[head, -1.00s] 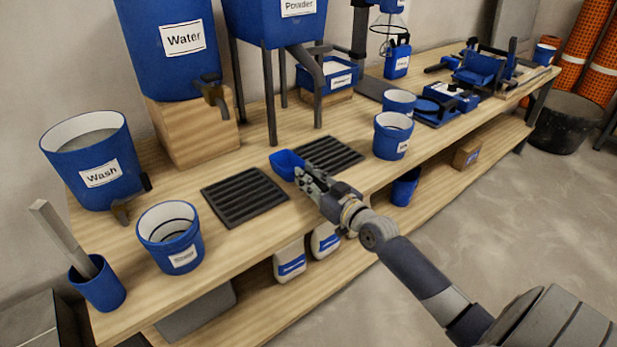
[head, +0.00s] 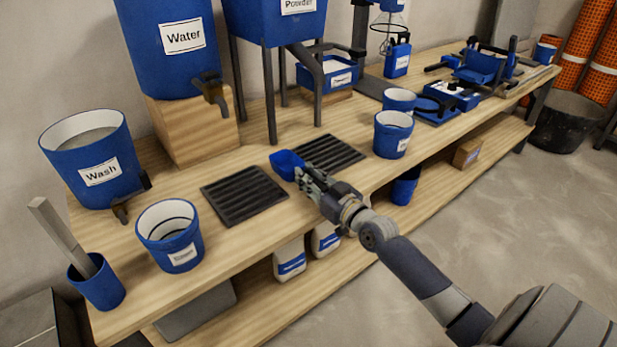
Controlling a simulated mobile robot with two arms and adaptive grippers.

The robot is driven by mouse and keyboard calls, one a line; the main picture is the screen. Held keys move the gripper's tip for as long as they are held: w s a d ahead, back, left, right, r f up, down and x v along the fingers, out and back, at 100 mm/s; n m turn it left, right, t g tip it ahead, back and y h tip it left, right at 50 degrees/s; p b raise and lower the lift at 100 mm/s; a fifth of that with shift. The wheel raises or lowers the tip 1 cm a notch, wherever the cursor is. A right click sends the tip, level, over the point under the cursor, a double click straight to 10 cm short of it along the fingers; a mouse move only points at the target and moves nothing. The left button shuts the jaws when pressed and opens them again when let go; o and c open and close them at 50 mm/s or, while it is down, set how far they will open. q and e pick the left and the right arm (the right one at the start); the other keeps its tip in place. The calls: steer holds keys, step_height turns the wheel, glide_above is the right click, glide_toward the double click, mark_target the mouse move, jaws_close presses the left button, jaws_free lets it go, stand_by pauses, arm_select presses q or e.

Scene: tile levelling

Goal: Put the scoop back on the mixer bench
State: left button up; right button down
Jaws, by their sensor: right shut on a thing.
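The scoop (head: 286,163) is a small blue cup-shaped tool over the mixer bench, between the two dark slatted grates. My right gripper (head: 305,178) comes in from the right and is shut on the scoop at its handle, which the fingers mostly hide. I cannot tell whether the scoop touches the bench top or hangs just above it. The mixer bench (head: 225,247) is a long wooden table with a lower shelf. My left gripper is not in view.
Left grate (head: 243,194) and right grate (head: 332,153) lie either side of the scoop. A blue bucket (head: 170,235), the Wash tub (head: 95,165) and the Water tank (head: 180,50) stand left. Blue cups (head: 392,135) stand right. Powder hopper legs (head: 269,95) rise behind.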

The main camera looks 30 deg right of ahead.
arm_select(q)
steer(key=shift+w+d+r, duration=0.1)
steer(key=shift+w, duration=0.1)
arm_select(e)
steer(key=c, duration=1.4)
jaws_free()
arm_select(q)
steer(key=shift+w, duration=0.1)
arm_select(e)
steer(key=shift+f, duration=0.1)
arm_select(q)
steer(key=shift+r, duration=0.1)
arm_select(e)
steer(key=shift+s, duration=0.1)
steer(key=s, duration=0.8)
steer(key=s+d, duration=0.1)
steer(key=s, duration=0.2)
steer(key=shift+s, duration=0.4)
